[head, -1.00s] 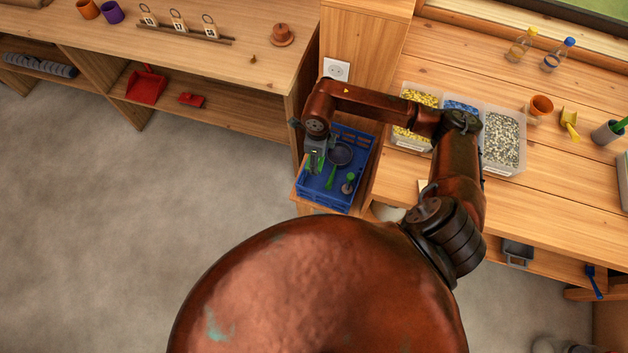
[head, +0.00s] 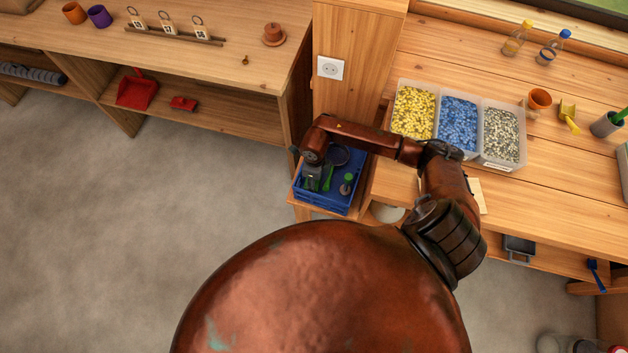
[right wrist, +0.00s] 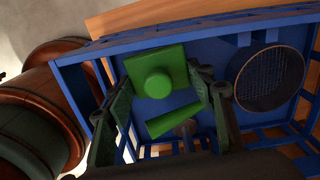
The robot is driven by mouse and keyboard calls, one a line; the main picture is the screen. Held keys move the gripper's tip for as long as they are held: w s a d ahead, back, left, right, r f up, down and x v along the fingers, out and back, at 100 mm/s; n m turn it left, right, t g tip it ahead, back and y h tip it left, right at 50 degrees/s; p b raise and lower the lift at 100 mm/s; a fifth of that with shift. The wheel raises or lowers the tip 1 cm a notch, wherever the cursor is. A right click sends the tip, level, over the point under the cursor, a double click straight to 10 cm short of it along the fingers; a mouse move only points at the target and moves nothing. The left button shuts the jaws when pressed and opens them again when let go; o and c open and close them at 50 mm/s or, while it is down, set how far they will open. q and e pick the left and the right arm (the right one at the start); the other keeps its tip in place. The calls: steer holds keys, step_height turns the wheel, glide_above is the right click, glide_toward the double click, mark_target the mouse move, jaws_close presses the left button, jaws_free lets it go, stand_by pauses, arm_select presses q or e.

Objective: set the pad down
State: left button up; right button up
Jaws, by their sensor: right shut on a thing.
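My right gripper (head: 318,184) is inside the blue crate (head: 328,205), low over its left part. In the right wrist view, the dark green fingers (right wrist: 160,90) stand either side of a bright green square pad (right wrist: 175,62) with a round knob. The gripper is shut on this pad. The blue crate wall (right wrist: 80,75) surrounds it. The fingers partly cover the pad's edges, and I cannot tell whether its underside touches the crate floor. My left gripper is not in view.
A round sieve (right wrist: 268,80) lies in the crate beside the gripper. A small green-topped tool (head: 347,181) stands at the crate's right side. Bins of yellow, blue and grey pieces (head: 459,125) stand on the right bench. A wooden post with a socket (head: 330,68) rises behind the crate.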

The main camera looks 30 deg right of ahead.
steer(key=shift+f, duration=1.3)
steer(key=shift+f, duration=0.15)
steer(key=o, duration=1)
steer(key=shift+r, duration=0.2)
step_height(320, 180, up, 12)
steer(key=shift+f+p, duration=0.1)
steer(key=shift+p, duration=0.75)
